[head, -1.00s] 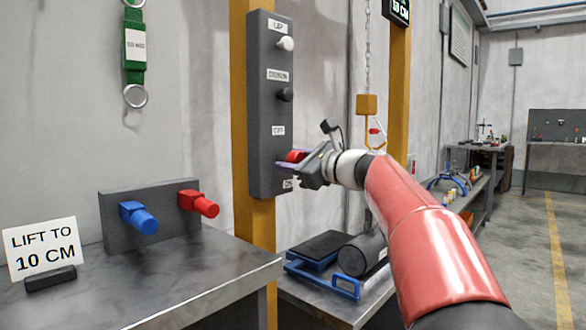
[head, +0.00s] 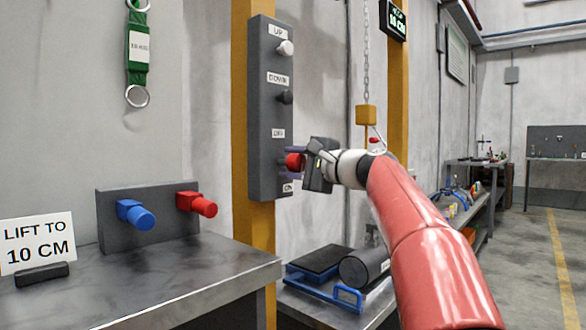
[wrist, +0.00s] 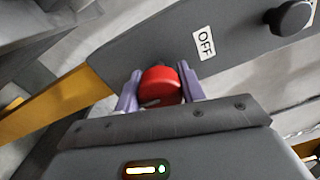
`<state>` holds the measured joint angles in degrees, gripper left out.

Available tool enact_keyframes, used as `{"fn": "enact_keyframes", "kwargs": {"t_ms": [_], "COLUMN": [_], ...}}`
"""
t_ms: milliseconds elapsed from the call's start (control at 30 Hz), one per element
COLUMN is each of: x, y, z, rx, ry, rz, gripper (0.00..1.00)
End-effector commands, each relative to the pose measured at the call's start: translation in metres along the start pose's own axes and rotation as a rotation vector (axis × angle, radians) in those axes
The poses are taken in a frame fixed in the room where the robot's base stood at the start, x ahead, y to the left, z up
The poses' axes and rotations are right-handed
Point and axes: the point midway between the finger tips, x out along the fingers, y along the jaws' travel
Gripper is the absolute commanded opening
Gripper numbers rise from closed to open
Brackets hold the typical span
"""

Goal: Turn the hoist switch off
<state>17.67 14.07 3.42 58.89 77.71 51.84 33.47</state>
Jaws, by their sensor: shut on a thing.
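The grey hoist control box (head: 266,225) is fixed upright on a yellow post, with UP, DOWN, OFF and ON labels from top to bottom. The red switch knob (head: 294,161) sits low on the box between the OFF and ON labels. My gripper (head: 293,164) reaches it from the right and is shut on the knob. In the wrist view the red knob (wrist: 160,86) lies between the two purple fingers of my gripper (wrist: 161,90), beside the OFF label (wrist: 204,43). The fingers hide part of the knob. Its exact turn is hard to tell.
A white UP knob (head: 285,48) and a black DOWN knob (head: 285,97) are above. A yellow hoist block (head: 366,115) hangs on a chain behind my arm. A bench on the left holds blue (head: 136,215) and red (head: 198,204) handles and a LIFT TO 10 CM sign (head: 38,242).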

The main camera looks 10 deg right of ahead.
Motion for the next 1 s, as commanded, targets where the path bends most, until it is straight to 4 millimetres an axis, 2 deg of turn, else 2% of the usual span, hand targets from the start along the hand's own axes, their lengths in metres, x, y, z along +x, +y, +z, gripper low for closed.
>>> {"fn": "enact_keyframes", "kwargs": {"t_ms": [300,733,767,900,1000], "x": [-0.0001,0.0000,0.0000,0.0000,0.0000], "y": [0.0007,0.0006,0.0006,0.0005,0.0004], "z": [-0.0006,-0.0003,-0.0003,-0.0002,-0.0001], "rx": [-0.080,-0.087,-0.087,-0.086,-0.086], "ry": [-0.002,-0.003,-0.003,-0.003,-0.003], "rz": [0.001,0.002,0.002,0.002,0.001], "gripper": [0.17,0.17,0.42,0.60,0.61]}}
